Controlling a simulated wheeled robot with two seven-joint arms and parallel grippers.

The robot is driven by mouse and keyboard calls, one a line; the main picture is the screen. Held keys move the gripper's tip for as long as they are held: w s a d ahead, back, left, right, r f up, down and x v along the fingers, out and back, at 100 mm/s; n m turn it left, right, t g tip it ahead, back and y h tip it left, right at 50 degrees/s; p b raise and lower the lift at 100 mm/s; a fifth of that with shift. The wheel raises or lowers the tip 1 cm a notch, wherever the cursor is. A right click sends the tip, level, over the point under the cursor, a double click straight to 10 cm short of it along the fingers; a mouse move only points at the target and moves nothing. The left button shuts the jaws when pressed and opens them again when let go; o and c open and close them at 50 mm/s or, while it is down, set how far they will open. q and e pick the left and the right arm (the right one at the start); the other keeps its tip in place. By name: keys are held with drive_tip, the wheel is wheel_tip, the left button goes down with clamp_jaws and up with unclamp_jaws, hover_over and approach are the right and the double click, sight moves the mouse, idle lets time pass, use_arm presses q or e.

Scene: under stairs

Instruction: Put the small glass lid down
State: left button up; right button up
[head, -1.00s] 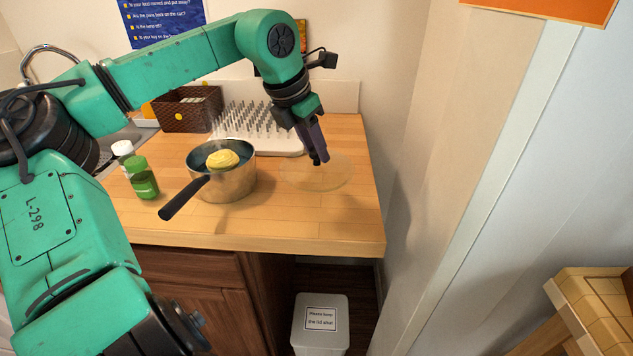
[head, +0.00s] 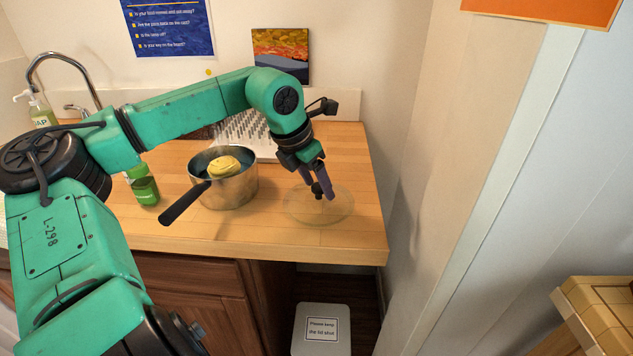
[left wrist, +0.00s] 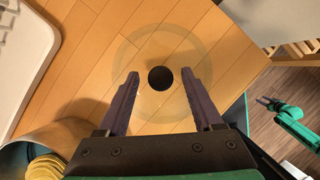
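The small glass lid (head: 334,214) is a clear round disc with a dark knob (left wrist: 160,78). It lies flat, apparently on the wooden counter right of the pot. My left gripper (head: 325,194) is over the lid, pointing down. In the left wrist view its two purple fingers (left wrist: 158,84) stand apart on either side of the knob, with a gap on both sides. A green arm with a dark gripper (left wrist: 268,102), seemingly my right one, shows small at the right of the left wrist view. Its fingers are too small to read.
A white pegged rack (head: 262,152) is behind. A green bottle (head: 144,186) stands further left. The counter (head: 345,150) is bare around the lid.

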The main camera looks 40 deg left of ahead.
use_arm(q)
drive_tip(key=shift+r, duration=0.3)
drive_tip(key=v, duration=1.1)
drive_tip(key=shift+s+r, duration=0.15)
drive_tip(key=shift+r, duration=0.2)
